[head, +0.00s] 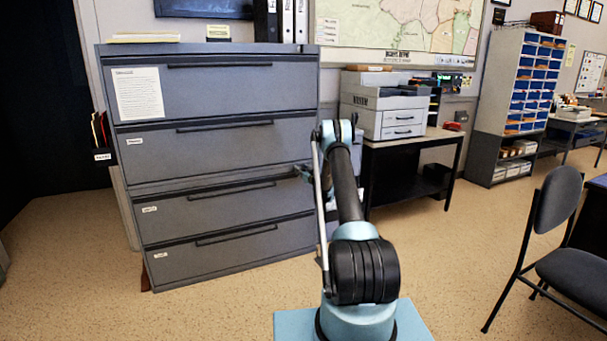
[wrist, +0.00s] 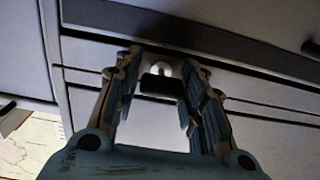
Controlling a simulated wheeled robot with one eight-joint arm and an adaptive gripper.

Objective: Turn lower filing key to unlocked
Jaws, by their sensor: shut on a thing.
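The grey filing cabinet (head: 235,162) stands at the left in the head view, with its drawers all closed. My gripper (head: 302,171) is at the right edge of its front, by the third drawer from the top. In the wrist view my gripper (wrist: 160,80) reaches toward a round silver lock (wrist: 160,68) on the cabinet front. A dark key (wrist: 160,86) sits at the lock between the fingers, and my gripper is shut on it. In the head view the gripper and arm hide the lock and key. I cannot tell the key's turn angle.
A dark side table (head: 415,142) with a grey drawer unit (head: 383,110) stands right of the cabinet. A dark chair (head: 557,235) is at the right. The floor (head: 240,309) before the cabinet is clear.

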